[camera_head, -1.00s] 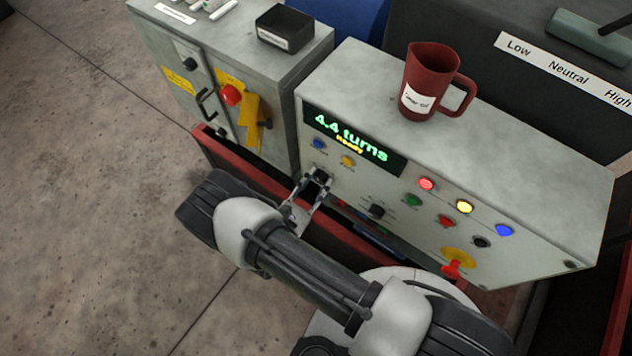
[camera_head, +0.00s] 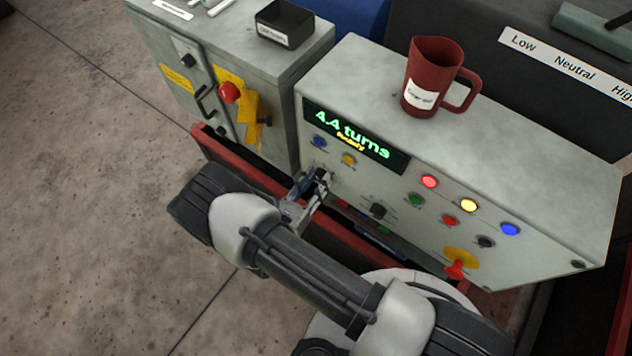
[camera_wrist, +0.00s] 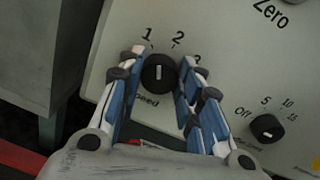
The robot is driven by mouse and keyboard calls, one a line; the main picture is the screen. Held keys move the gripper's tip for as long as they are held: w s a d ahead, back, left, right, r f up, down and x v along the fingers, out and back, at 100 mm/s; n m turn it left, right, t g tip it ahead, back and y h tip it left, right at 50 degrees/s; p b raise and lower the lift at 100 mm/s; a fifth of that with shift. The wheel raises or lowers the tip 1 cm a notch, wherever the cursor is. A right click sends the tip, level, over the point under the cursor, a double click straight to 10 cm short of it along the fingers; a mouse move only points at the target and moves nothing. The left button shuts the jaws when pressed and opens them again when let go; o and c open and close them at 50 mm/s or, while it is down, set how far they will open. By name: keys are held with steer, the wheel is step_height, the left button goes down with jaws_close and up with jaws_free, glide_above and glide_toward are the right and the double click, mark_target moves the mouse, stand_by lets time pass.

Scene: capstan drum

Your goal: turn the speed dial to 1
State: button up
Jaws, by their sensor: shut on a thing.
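The speed dial (camera_wrist: 158,73) is a round black knob with a short white mark, on the light grey panel in the wrist view. The labels 1, 2 and 3 curve around its upper side, and "Speed" is partly hidden below it. The white mark stands nearly upright in the picture, pointing roughly between 1 and 2. My gripper (camera_wrist: 158,78) is shut on the dial, with one blue-padded finger on each side. In the head view my gripper (camera_head: 318,182) is at the panel's lower left and covers the dial.
A second black knob (camera_wrist: 267,128), marked Off, 5, 10, 15, sits to the right. The display (camera_head: 354,137) reads "4.4 turns". A red mug (camera_head: 432,77) stands on the console top. A grey cabinet (camera_head: 255,65) is close on the left. Several coloured buttons lie to the right.

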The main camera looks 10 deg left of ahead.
steer(key=shift+n+b, duration=0.35)
steer(key=shift+n, duration=1.45)
steer(key=o, duration=1.1)
steer(key=shift+c, duration=0.2)
steer(key=v, duration=1.2)
steer(key=shift+a, duration=0.15)
